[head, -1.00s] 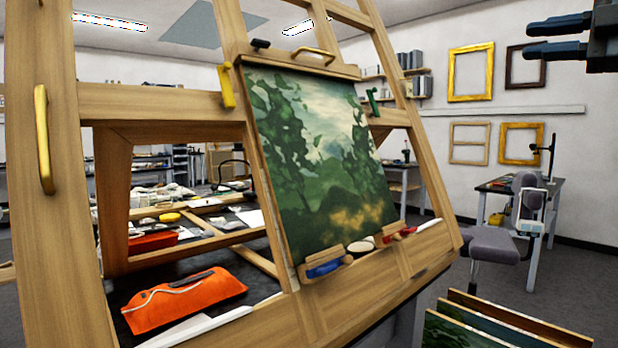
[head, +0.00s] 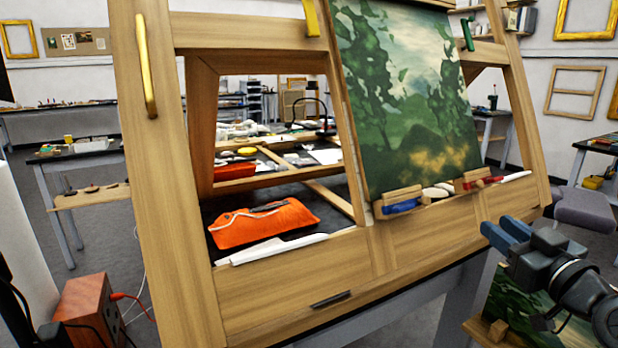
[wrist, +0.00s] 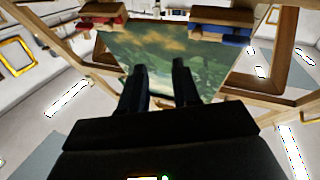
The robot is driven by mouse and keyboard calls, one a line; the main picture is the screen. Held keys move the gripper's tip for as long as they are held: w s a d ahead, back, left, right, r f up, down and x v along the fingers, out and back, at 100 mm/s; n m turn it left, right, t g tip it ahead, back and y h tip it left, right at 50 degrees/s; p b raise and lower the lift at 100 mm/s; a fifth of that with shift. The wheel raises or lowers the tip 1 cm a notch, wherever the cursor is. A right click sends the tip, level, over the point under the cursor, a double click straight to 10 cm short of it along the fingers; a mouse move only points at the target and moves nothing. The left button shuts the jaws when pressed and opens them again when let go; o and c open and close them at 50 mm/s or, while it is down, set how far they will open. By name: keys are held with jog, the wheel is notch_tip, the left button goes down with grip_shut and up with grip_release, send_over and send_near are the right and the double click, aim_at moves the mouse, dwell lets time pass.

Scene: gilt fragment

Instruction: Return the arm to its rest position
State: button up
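My gripper (head: 508,236) is at the lower right in the head view, in front of the easel's right side and apart from it. Its two blue-grey fingers point left and have a gap between them. In the wrist view my gripper (wrist: 160,75) shows two dark fingers spread apart with nothing between them. The green landscape painting (head: 408,100) stands on the wooden easel (head: 290,290); the painting also shows beyond the fingers in the wrist view (wrist: 190,50).
An orange pouch (head: 264,222) lies on the dark shelf within the easel frame. A purple-grey chair (head: 585,208) is at the right. A wooden box with cables (head: 88,305) is at the lower left.

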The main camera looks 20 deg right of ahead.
jog(key=s+a+f+m+g, duration=0.3)
jog(key=s+a+f, duration=1.1)
jog(key=a+f, duration=0.2)
jog(key=s+a+r+n+y, duration=0.1)
jog(key=s+a, duration=0.3)
jog(key=s, duration=0.6)
jog(key=s+a+n+y, duration=0.2)
jog(key=s+a, duration=0.3)
jog(key=s, duration=0.5)
jog(key=shift+s+a+r, duration=0.15)
jog(key=shift+a+r, duration=0.05)
jog(key=shift+r, duration=0.15)
